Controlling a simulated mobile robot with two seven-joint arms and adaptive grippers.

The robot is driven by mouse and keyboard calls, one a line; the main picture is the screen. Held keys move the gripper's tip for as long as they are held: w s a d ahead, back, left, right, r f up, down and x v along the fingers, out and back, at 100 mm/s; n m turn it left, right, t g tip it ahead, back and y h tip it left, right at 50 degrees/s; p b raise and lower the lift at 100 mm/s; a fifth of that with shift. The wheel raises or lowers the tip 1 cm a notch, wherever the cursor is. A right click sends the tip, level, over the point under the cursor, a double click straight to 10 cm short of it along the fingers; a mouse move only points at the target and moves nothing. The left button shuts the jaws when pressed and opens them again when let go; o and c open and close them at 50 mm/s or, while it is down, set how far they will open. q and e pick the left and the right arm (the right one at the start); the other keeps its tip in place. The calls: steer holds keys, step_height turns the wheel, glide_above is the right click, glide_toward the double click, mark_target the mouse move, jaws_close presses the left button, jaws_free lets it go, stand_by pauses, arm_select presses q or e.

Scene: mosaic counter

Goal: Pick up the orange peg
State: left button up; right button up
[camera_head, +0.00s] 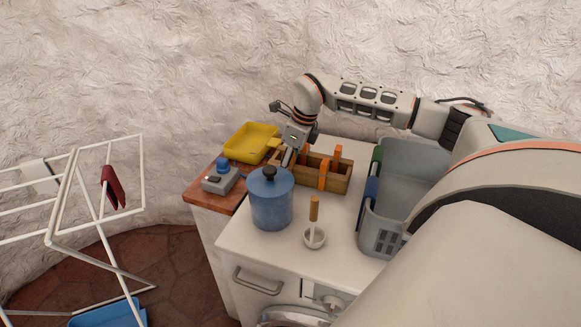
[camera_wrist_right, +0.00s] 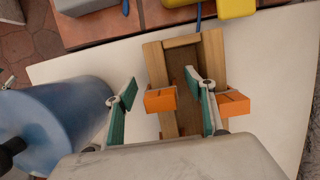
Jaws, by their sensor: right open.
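Another peg (camera_wrist_right: 233,103) lies outside the right finger. My left gripper is not in view.
A blue lidded pot (camera_head: 271,203) stands close to the box. A grey basket (camera_head: 403,190) is to the right.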

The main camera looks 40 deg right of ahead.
steer(key=shift+w+f, duration=0.15)
steer(key=shift+f, duration=0.35)
steer(key=c, duration=1)
steer(key=shift+r, duration=0.2)
